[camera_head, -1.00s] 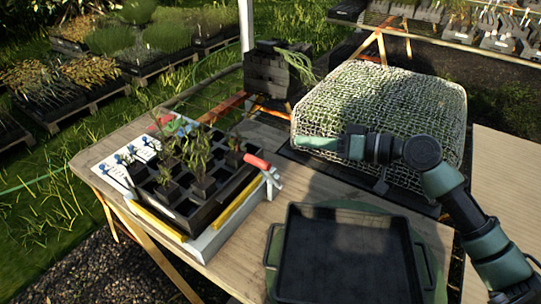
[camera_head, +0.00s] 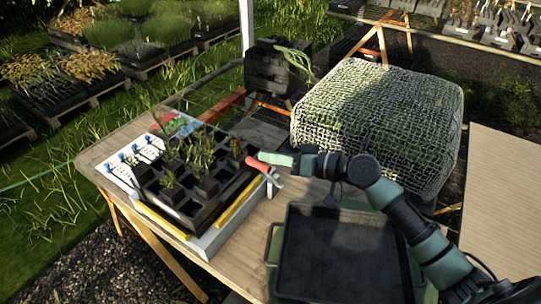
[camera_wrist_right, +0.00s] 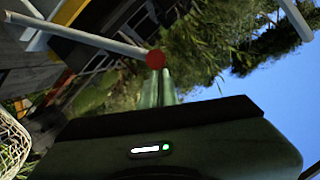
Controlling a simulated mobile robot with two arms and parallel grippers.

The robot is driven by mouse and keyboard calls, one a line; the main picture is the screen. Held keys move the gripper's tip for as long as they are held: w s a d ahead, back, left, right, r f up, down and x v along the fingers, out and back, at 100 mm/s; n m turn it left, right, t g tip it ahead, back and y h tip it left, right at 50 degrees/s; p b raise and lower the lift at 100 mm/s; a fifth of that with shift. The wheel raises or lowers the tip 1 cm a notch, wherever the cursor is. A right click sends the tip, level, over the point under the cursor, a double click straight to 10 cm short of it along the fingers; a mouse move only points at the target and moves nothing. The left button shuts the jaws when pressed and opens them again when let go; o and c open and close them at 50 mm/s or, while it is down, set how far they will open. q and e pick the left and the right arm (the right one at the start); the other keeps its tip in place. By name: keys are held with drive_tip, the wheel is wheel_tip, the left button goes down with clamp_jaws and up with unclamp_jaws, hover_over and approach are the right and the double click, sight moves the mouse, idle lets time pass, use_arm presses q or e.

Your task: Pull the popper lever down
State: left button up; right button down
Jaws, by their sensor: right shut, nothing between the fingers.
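The popper lever has a red handle (camera_head: 262,169) on a grey metal bracket, at the right side of the black plug tray (camera_head: 205,211). Small seedlings stand in several of the tray's cells. My right gripper (camera_head: 262,157) comes in from the right and is shut and empty. Its pale green fingertips are just beside the red handle, overlapping it closely in the head view; I cannot tell if they touch. In the right wrist view the red round handle end (camera_wrist_right: 155,58) is right at the tips of the closed fingers (camera_wrist_right: 155,82). My left gripper is not in view.
A mesh-covered mound (camera_head: 378,120) stands behind my right arm. A black empty tray (camera_head: 340,255) on a green one lies at the front. A black crate (camera_head: 272,68) stands at the back. Bare wooden tabletop (camera_head: 245,235) lies between lever and front tray.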

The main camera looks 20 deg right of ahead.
drive_tip(key=shift+s, duration=0.1)
drive_tip(key=shift+s+a+f, duration=0.2)
drive_tip(key=shift+s+a, duration=0.05)
drive_tip(key=shift+a, duration=0.1)
drive_tip(key=s+a+f+n+b, duration=0.1)
drive_tip(key=s+a+f+n, duration=0.1)
drive_tip(key=f, duration=0.3)
drive_tip(key=s+a+f+n+t+h+b, duration=0.1)
drive_tip(key=s+a+f+n, duration=0.2)
drive_tip(key=a+f, duration=0.1)
drive_tip(key=s+a+f+n+h+b, duration=0.1)
drive_tip(key=s+a+f+n, duration=0.1)
drive_tip(key=f, duration=0.5)
drive_tip(key=shift+s+a+t, duration=0.3)
drive_tip(key=shift+s+a, duration=0.15)
drive_tip(key=shift+a, duration=0.6)
